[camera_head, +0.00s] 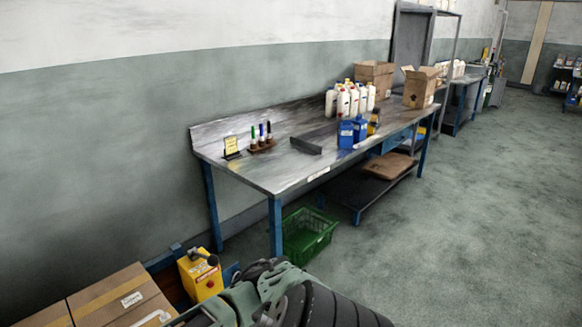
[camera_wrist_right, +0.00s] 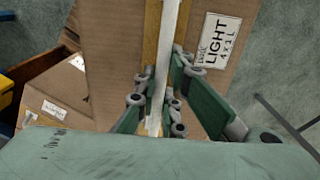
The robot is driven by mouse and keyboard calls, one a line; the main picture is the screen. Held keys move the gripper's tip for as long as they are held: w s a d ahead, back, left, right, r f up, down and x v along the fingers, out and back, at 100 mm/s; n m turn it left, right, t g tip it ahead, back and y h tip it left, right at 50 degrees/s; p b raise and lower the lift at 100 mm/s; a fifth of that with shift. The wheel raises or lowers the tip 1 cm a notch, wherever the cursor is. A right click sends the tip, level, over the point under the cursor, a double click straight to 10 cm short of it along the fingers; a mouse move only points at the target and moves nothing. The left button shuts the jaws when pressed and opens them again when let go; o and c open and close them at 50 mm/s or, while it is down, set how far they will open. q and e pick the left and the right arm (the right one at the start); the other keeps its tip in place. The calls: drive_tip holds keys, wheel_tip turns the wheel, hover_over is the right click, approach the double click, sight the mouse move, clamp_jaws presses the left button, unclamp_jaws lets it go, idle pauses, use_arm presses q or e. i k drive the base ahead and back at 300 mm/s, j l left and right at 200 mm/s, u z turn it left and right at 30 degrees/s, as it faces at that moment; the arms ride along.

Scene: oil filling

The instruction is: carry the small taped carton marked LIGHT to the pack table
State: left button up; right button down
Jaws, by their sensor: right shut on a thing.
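The small brown carton marked LIGHT (camera_wrist_right: 232,50) fills the top of the right wrist view, with its white label and yellow-brown tape. My right gripper (camera_wrist_right: 156,98) is shut on a narrow white strip across the carton's face. In the head view, a green-grey part of my arm shows at the bottom edge, but the held carton cannot be made out. A long metal table (camera_head: 285,172) with blue legs stands along the wall; no sign names it as the pack table. My left gripper is not in view.
Taped cartons (camera_head: 105,290) and a yellow can (camera_head: 201,276) are at the lower left. A green crate (camera_head: 308,233) sits below the table. White bottles (camera_head: 350,100), blue canisters (camera_head: 346,134), an open carton (camera_head: 420,87) and a dark tray are on the table. The right floor is clear.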

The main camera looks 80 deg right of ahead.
sight(280, 165)
drive_tip(key=z, duration=0.9)
drive_tip(key=l, duration=0.35)
drive_tip(key=i+l+z, duration=0.15)
drive_tip(key=l, duration=0.55)
drive_tip(key=i+l, duration=0.1)
drive_tip(key=l, duration=0.35)
drive_tip(key=i+l, duration=0.1)
drive_tip(key=l, duration=0.4)
drive_tip(key=i+l, duration=0.15)
drive_tip(key=l, duration=0.3)
drive_tip(key=i+l, duration=0.1)
drive_tip(key=l, duration=0.35)
drive_tip(key=i+l, duration=0.1)
drive_tip(key=l, duration=0.35)
drive_tip(key=i+l, duration=0.1)
drive_tip(key=l, duration=0.4)
drive_tip(key=z, duration=0.05)
